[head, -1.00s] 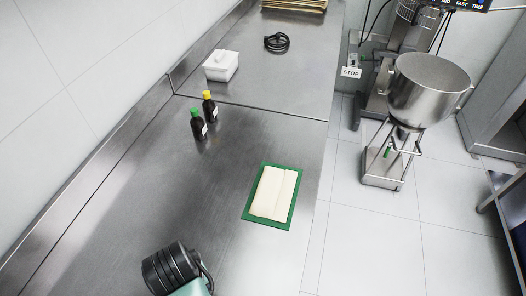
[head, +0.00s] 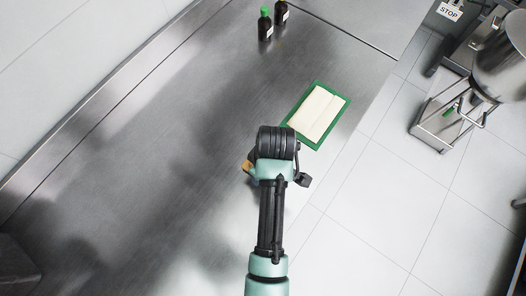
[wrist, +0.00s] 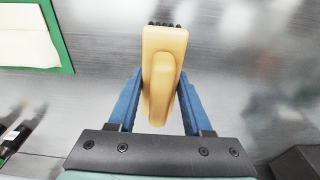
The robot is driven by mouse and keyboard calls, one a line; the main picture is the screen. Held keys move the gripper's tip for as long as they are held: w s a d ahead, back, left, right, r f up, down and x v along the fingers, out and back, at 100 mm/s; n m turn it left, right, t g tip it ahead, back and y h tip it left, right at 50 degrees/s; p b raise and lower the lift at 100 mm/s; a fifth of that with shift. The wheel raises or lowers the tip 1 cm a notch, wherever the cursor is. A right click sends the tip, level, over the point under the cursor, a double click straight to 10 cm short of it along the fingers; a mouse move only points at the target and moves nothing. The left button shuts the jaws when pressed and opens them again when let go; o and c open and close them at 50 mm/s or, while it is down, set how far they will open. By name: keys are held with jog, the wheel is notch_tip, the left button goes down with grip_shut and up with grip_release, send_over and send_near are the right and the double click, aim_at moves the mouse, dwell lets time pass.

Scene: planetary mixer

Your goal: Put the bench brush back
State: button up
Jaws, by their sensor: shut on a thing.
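The bench brush (wrist: 164,60) is a tan wooden block with a row of dark bristles at its far end in the wrist view. My gripper (wrist: 160,76) has its two blue fingers shut on the brush from both sides. The brush points away from the wrist, over the grey metal counter; I cannot tell its height above it. In the head view only a small tan piece of the brush (head: 248,166) shows at the left of my wrist, and my fingers are hidden. My arm reaches up from the bottom edge.
A green mat (head: 318,83) with a folded cream cloth (head: 317,113) lies on the metal counter (head: 170,150), just beyond my wrist. Two dark bottles (head: 265,24) stand farther back. To the right are floor and a steel bowl (head: 503,65).

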jog(key=shift+f, duration=3.15)
jog(key=shift+f, duration=0.15)
jog(key=o, duration=1.2)
